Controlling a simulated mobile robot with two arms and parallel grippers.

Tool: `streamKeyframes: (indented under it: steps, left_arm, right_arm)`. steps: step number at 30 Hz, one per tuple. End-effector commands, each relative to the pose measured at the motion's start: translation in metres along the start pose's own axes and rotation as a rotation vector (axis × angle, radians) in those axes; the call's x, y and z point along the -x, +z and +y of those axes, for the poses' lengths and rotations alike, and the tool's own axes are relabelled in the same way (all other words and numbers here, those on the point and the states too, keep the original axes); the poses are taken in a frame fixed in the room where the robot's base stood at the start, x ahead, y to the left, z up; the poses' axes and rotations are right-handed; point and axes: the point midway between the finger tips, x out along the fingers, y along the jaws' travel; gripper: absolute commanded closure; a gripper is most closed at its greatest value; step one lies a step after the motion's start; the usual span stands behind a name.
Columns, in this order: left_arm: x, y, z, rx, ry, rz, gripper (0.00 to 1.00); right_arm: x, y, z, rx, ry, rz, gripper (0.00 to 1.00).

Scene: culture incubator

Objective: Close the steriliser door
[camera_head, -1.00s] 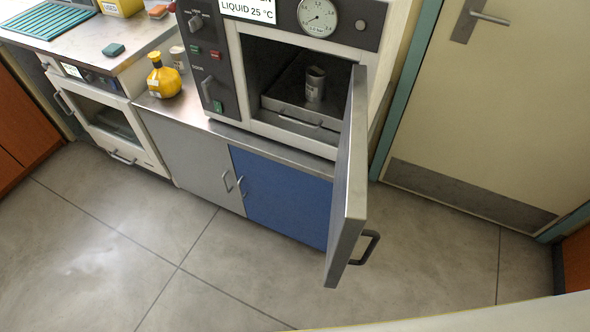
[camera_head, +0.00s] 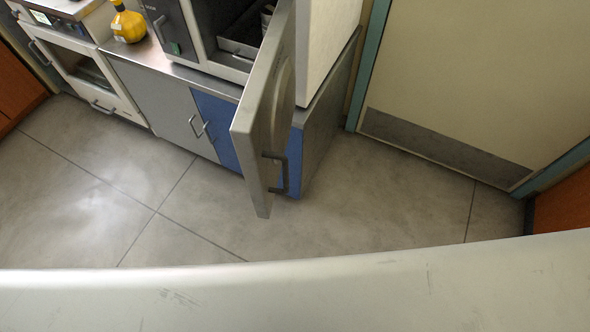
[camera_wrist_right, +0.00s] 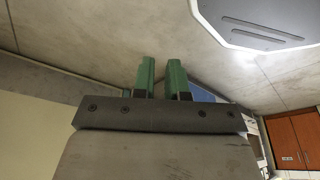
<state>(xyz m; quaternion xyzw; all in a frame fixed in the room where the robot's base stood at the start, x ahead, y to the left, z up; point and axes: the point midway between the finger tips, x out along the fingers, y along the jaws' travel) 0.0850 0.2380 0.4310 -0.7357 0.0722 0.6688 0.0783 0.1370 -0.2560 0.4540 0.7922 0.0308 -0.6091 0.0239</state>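The steriliser door (camera_head: 263,108) stands wide open in the head view, swung out toward me. Its dark handle (camera_head: 276,173) is on the face turned to the right. The steriliser (camera_head: 325,45) sits on the steel-topped cabinet, with part of its dark chamber (camera_head: 228,22) showing to the left of the door. A container inside is mostly hidden by the door. My right gripper (camera_wrist_right: 163,75) shows two green fingers with a gap between them and nothing held, in the right wrist view. Neither gripper shows in the head view.
A yellow bottle (camera_head: 128,24) stands on the counter left of the steriliser. The cabinet below has a blue door (camera_head: 216,125). A closed room door (camera_head: 480,80) is at the right. The grey floor (camera_head: 370,205) before the cabinet is clear.

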Motion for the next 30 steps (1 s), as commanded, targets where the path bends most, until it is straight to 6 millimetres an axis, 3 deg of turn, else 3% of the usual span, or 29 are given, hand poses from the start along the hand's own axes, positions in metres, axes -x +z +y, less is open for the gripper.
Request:
streamKeyframes:
  steps: [2,7,11,15,21,27,30]
  left_arm:
    - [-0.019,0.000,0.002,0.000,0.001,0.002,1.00]
    - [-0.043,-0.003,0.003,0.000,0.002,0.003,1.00]
    - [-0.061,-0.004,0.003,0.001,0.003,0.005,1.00]
    - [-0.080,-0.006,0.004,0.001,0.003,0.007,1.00]
    - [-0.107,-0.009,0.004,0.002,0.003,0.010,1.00]
    - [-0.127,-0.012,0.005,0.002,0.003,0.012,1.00]
    - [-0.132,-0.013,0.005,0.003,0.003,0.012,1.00]
  right_arm:
    - [-0.004,-0.036,0.018,-0.081,-0.010,0.121,0.99]
    - [0.023,-0.115,0.032,-0.274,-0.117,0.369,1.00]
    - [0.060,-0.168,0.025,-0.403,-0.261,0.526,1.00]
    - [0.113,-0.212,0.002,-0.533,-0.473,0.646,1.00]
    - [0.207,-0.245,-0.046,-0.707,-0.847,0.699,1.00]
    - [0.297,-0.249,-0.088,-0.854,-1.192,0.618,1.00]
    - [0.327,-0.247,-0.100,-0.899,-1.299,0.569,1.00]
